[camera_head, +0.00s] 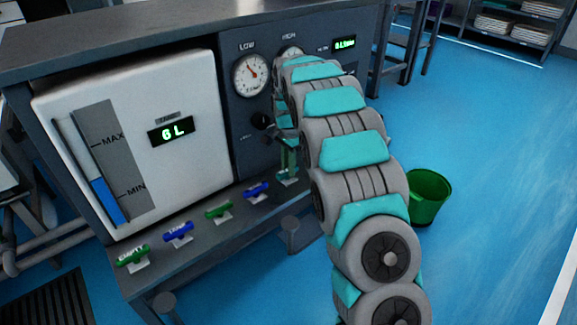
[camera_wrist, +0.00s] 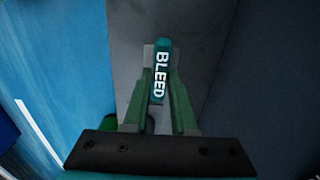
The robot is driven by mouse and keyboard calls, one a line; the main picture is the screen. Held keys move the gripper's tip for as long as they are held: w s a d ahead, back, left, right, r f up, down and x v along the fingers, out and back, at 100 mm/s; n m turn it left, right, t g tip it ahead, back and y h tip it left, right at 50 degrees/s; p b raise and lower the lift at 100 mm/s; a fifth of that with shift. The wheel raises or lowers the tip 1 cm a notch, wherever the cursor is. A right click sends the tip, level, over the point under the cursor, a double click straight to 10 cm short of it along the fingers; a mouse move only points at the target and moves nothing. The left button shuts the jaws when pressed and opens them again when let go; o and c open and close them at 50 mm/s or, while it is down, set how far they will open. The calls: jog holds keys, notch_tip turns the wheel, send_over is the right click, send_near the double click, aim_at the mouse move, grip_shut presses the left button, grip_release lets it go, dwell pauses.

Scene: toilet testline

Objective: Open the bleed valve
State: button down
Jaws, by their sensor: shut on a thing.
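The bleed valve handle (camera_wrist: 161,68) is teal with the white word BLEED and shows in the wrist view, between my fingers. My gripper (camera_wrist: 160,92) has its two green fingers shut on this handle, one on each side. In the wrist view the handle lies lengthwise between the fingers, pointing up the picture. In the head view my gripper (camera_head: 287,168) reaches down to the right end of the bench shelf. There my arm and fingers mostly hide the handle.
A row of green and blue valve handles, including a blue one (camera_head: 257,190), sits left of my gripper on the shelf. Behind stands a white tank (camera_head: 195,165) reading 6L, with a LOW gauge (camera_head: 251,75) beside it. A green bucket (camera_head: 428,197) stands on the floor at right.

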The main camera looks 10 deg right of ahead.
jog(key=shift+n, duration=0.3)
jog(key=n, duration=0.4)
jog(key=shift+w+p, duration=0.1)
jog(key=shift+p, duration=0.2)
jog(key=n, duration=0.4)
jog(key=shift+a+n, duration=0.15)
jog(key=shift+n, duration=0.25)
jog(key=n, duration=0.4)
jog(key=shift+n+p, duration=0.3)
jog(key=shift+a+n, duration=0.15)
jog(key=shift+n, duration=1.75)
jog(key=c, duration=0.7)
grip_release()
